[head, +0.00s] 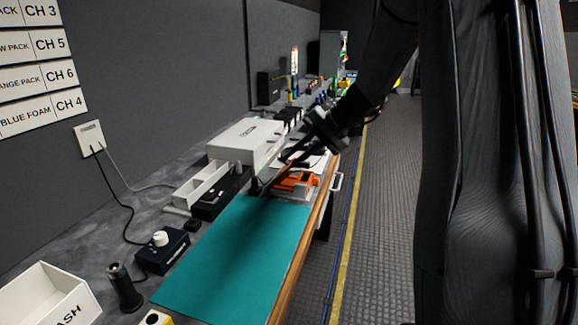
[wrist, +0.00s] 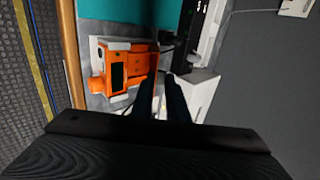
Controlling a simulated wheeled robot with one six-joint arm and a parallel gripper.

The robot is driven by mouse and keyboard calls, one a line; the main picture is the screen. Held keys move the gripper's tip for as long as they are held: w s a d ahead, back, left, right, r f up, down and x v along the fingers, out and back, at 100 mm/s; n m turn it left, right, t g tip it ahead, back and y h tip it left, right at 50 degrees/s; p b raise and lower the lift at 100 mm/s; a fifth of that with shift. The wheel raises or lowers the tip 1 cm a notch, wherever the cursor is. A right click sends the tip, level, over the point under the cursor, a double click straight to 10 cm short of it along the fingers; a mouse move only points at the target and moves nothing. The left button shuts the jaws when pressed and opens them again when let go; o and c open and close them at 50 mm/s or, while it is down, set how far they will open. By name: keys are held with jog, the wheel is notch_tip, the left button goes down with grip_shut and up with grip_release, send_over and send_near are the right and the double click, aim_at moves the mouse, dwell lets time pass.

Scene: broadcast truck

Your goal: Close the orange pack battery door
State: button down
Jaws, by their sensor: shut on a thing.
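The orange pack (head: 296,182) lies on a light grey base at the far end of the teal mat, close to the bench's wooden edge. In the wrist view the orange pack (wrist: 141,62) shows a dark rectangular opening. My gripper (head: 284,168) reaches down over it from the upper right. In the wrist view my gripper (wrist: 161,80) has its two dark fingers close together at the pack's right side. It is shut on what looks like the pack's battery door. The fingers hide most of the door, so its angle cannot be told.
The teal mat (head: 225,252) is mostly clear. A white box (head: 246,137) and an open white tray (head: 200,187) stand left of the pack. The aisle floor (head: 385,230) is clear.

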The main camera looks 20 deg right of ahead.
aim_at(305, 179)
jog(key=y+b, duration=0.1)
jog(key=b, duration=0.1)
jog(key=d+f+t+b, duration=0.1)
jog(key=b, duration=0.1)
jog(key=s+f+y+b, duration=0.1)
jog(key=b, duration=0.1)
jog(key=shift+d+f+t+y+b, duration=0.25)
jog(key=shift+t+y+b, duration=0.05)
jog(key=shift+t+b, duration=0.1)
jog(key=y+b, duration=0.1)
jog(key=b, duration=0.1)
jog(key=f+t+y+b, duration=0.1)
jog(key=b, duration=0.2)
jog(key=shift+s+d+f+t, duration=0.25)
jog(key=shift+s+d+t, duration=0.05)
jog(key=shift+d, duration=0.1)
jog(key=shift+s+b, duration=0.1)
jog(key=shift+b, duration=0.25)
jog(key=c, duration=1.8)
grip_release()
jog(key=shift+f, duration=0.1)
